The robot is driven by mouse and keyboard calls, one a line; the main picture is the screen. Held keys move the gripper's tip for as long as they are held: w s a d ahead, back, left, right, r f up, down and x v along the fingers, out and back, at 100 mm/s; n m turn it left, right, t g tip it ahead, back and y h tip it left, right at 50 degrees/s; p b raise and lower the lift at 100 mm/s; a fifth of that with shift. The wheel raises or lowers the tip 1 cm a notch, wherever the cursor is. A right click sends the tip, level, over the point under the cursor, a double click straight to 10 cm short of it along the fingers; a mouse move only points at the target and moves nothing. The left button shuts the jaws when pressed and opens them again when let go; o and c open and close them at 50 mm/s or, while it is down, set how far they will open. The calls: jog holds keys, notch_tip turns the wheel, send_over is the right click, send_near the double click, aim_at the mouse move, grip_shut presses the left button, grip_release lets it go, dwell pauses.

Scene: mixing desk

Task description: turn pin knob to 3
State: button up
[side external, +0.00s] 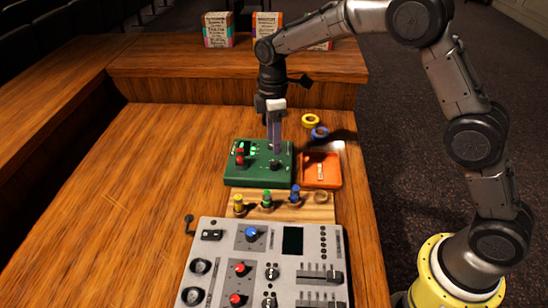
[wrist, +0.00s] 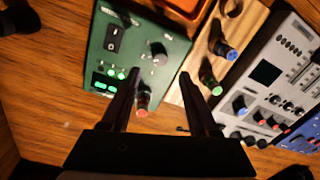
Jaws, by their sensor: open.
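A green box (side external: 235,180) stands on the desk under my gripper (side external: 275,150). A black round knob (side external: 274,165) is on its top, close below my fingertips. In the wrist view, this knob (wrist: 159,54) lies just beyond and between the fingertips of my gripper (wrist: 159,76), with light marks around it. My gripper is open, with its fingers apart and nothing between the tips. A red-capped part (wrist: 143,104) of the box shows nearer the camera, between the fingers. A black rocker switch (wrist: 115,37) and green lights (wrist: 108,80) are also on the box. I cannot read which knob is labelled pin.
An orange box (side external: 334,172) stands right of the green one. Yellow, green and blue pegs (side external: 266,199) stand on a wooden strip in front. A grey mixer (side external: 215,255) fills the foreground. Yellow (side external: 311,120) and blue (side external: 320,132) tape rolls lie behind. The desk's left is clear.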

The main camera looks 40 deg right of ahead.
aim_at(274, 162)
notch_tip(274, 162, down, 7)
jog(key=shift+s+a+r, duration=0.1)
jog(key=shift+s, duration=0.05)
grip_shut()
dwell(0.5)
